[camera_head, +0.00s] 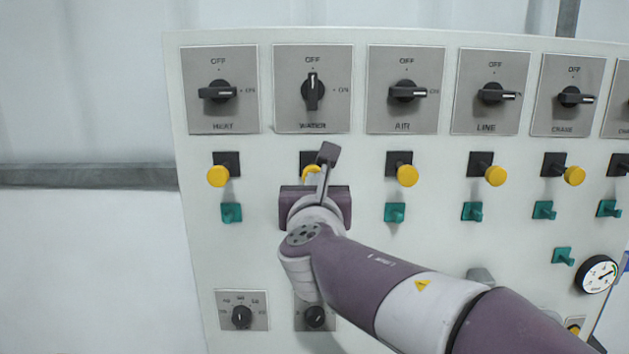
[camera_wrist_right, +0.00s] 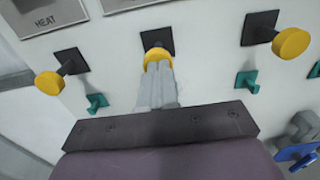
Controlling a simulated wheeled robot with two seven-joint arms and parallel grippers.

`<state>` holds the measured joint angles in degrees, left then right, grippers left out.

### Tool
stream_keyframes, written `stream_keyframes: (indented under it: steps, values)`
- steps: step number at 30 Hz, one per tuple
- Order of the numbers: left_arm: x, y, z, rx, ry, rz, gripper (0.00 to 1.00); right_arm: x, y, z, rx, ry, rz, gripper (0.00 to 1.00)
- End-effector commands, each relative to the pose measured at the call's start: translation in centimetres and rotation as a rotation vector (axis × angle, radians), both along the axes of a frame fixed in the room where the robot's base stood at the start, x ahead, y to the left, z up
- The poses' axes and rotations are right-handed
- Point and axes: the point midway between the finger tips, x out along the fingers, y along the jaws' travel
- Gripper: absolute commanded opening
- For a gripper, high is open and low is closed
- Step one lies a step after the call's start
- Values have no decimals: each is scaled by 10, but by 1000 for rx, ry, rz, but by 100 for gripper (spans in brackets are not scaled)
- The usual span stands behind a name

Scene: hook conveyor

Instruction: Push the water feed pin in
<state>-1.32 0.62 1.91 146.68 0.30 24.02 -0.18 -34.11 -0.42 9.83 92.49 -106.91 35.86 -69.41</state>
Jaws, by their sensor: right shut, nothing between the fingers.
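The water feed pin is the yellow knob (camera_head: 308,171) on a black square plate below the WATER switch (camera_head: 312,90); my right arm partly hides it in the head view. In the right wrist view the yellow knob (camera_wrist_right: 157,55) is straight ahead of the fingers. My right gripper (camera_wrist_right: 159,75) is shut and empty. Its fingertips overlap the knob's lower edge in that view; I cannot tell whether they touch it. In the head view my right gripper's body (camera_head: 342,207) is in front of the panel, just below the knob. My left gripper is not in view.
The white panel (camera_head: 266,250) carries neighbouring yellow knobs under HEAT (camera_head: 218,176) and AIR (camera_head: 407,175). Green hooks (camera_head: 231,213) (camera_head: 395,213) stick out below them. The WATER switch points up to OFF. A gauge (camera_head: 598,274) is at the right.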

Motion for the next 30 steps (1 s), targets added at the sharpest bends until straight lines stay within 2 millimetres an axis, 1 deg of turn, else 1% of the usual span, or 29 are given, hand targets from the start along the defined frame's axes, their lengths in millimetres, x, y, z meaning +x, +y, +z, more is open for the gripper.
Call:
stream_keyframes:
  steps: [8,10,15,18,30]
  values:
    - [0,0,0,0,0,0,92,0,0,0,0,0,0,0]
    - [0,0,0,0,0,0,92,6,0,0,0,0,-1,0]
    - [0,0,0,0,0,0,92,31,0,0,0,0,-2,0]
    - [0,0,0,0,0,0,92,36,0,0,-1,0,-1,0]
    - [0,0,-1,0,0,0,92,36,0,-1,-1,0,0,0]
